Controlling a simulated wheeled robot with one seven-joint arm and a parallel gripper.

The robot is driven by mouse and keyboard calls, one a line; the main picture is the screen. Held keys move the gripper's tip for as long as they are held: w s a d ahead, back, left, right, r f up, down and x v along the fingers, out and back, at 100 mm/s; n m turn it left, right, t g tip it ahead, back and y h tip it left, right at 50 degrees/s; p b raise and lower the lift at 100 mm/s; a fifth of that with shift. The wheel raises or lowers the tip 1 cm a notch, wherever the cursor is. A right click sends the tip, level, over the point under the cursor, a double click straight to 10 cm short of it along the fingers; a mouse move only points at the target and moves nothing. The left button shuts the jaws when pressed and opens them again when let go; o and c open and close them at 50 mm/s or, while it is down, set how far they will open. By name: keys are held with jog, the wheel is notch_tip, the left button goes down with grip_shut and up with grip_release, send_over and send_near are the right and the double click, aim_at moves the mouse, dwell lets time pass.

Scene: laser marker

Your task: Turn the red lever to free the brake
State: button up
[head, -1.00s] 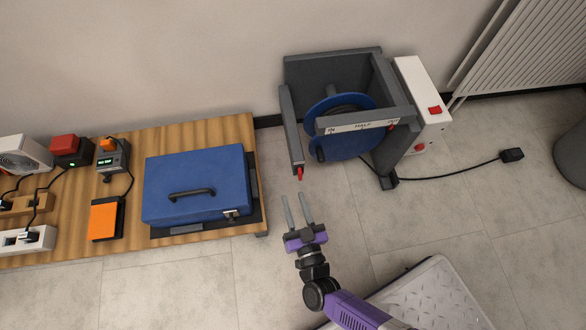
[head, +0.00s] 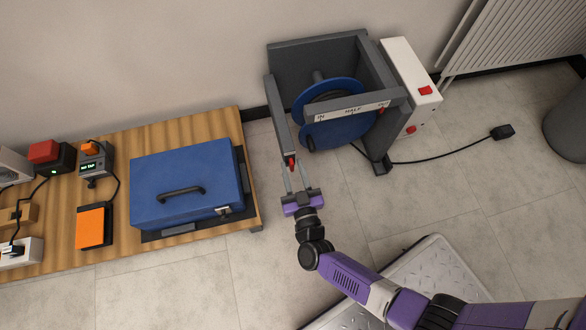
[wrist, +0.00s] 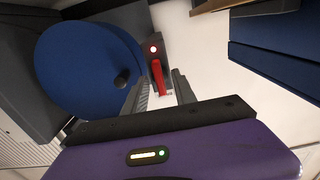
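In the wrist view the red lever (wrist: 160,77) hangs from a grey block, under a lit red dot. My gripper (head: 295,176) is open, its two fingers pointing at the lever. In the wrist view the lever shows between the fingers of my gripper (wrist: 162,88), with a gap on each side. I cannot tell whether either finger touches it. The blue reel (head: 338,133) sits inside the grey frame.
A wooden bench (head: 108,252) with a blue case (head: 186,180) stands left of my gripper. A white box (head: 408,85) with red buttons is fixed to the frame's right side. A cable runs right across the floor.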

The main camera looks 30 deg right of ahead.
grip_shut()
dwell(0.3)
jog(key=n+p, duration=0.2)
jog(key=n, duration=0.1)
jog(key=shift+r, duration=0.1)
jog(key=n+p, duration=0.1)
jog(key=n, duration=0.2)
jog(key=shift+a+n, duration=0.1)
jog(key=shift+n, duration=0.2)
jog(key=n, duration=0.5)
jog(key=shift+a+f, duration=0.15)
jog(key=shift+f, duration=0.1)
jog(key=n, duration=0.6)
jog(key=shift+f, duration=0.15)
jog(key=shift+n, duration=0.3)
